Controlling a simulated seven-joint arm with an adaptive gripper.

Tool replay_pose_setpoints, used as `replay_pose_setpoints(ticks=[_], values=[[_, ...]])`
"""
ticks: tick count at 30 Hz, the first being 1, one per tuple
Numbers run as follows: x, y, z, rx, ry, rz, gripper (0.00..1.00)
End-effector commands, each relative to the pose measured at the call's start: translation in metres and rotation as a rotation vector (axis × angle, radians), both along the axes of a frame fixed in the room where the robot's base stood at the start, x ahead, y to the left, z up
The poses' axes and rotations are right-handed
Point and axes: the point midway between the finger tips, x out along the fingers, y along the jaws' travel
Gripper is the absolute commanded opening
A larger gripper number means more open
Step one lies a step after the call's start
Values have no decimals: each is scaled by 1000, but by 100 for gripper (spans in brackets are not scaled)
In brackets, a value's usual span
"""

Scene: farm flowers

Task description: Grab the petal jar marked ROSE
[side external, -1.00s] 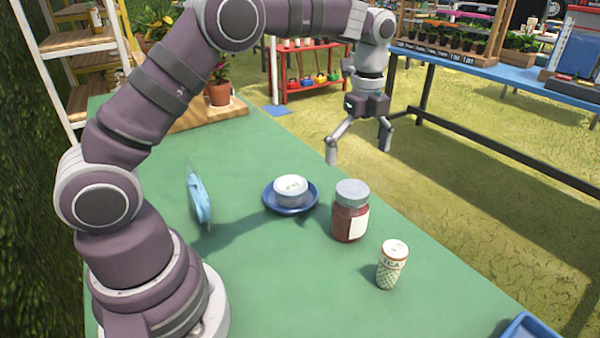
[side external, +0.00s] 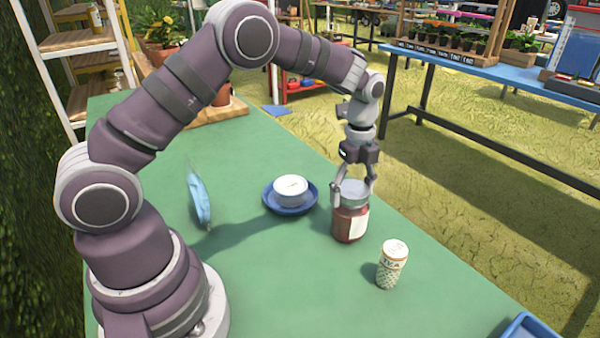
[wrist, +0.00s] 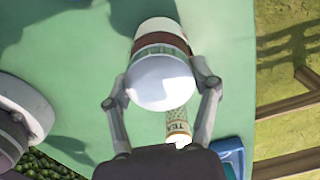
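A red petal jar with a grey-white lid (side external: 349,225) stands upright on the green table; its pale label is too small to read, so I cannot confirm ROSE. In the wrist view the jar's round lid (wrist: 160,83) fills the middle. My gripper (side external: 353,190) points down over the jar with one finger on each side of the lid. In the wrist view my gripper (wrist: 160,72) is open around the jar, its fingertips close to the sides. Whether they touch the jar is hard to tell.
A patterned tea tin (side external: 392,265) stands just in front of the jar, also in the wrist view (wrist: 178,122). A white tub (side external: 291,190) sits on a blue plate (side external: 268,204) to the left. A blue upright item (side external: 199,200) is farther left; a blue tray (side external: 527,327) is front right.

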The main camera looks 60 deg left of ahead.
Motion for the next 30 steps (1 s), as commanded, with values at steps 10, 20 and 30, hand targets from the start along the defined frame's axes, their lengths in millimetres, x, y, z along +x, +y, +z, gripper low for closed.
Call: replay_pose_setpoints(ticks=[10, 20, 30], values=[[0, 0, 0, 0, 0, 0, 20], [1, 0, 15, 1, -4, 1, 20], [-37, -1, 40, 0, 0, -1, 19]])
